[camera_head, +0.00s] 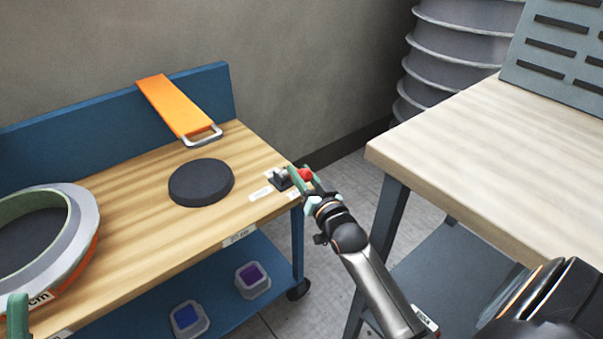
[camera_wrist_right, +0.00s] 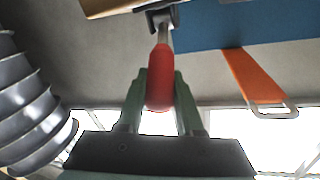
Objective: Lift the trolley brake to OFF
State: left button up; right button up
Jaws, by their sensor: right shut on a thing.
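The trolley (camera_head: 140,222) has a wooden top, and the brake's dark bracket (camera_head: 281,182) sits at its right front corner. The brake lever has a red handle (camera_head: 306,174), which also shows in the right wrist view (camera_wrist_right: 160,78) on a short metal rod. My right gripper (camera_head: 303,182) is shut on the red handle, with a green finger on each side of it in the wrist view (camera_wrist_right: 160,95). White labels (camera_head: 261,194) lie beside the bracket; I cannot read them. Of my left gripper, only a green finger (camera_head: 17,318) shows at the lower left edge.
A black disc (camera_head: 201,183), an orange strap with a metal loop (camera_head: 178,107) and a round grey mould (camera_head: 75,228) are on the trolley. Small bins (camera_head: 252,280) stand on its lower shelf. A wooden workbench (camera_head: 490,150) stands at right, with a floor gap between.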

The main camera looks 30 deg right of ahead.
grip_shut()
dwell(0.8)
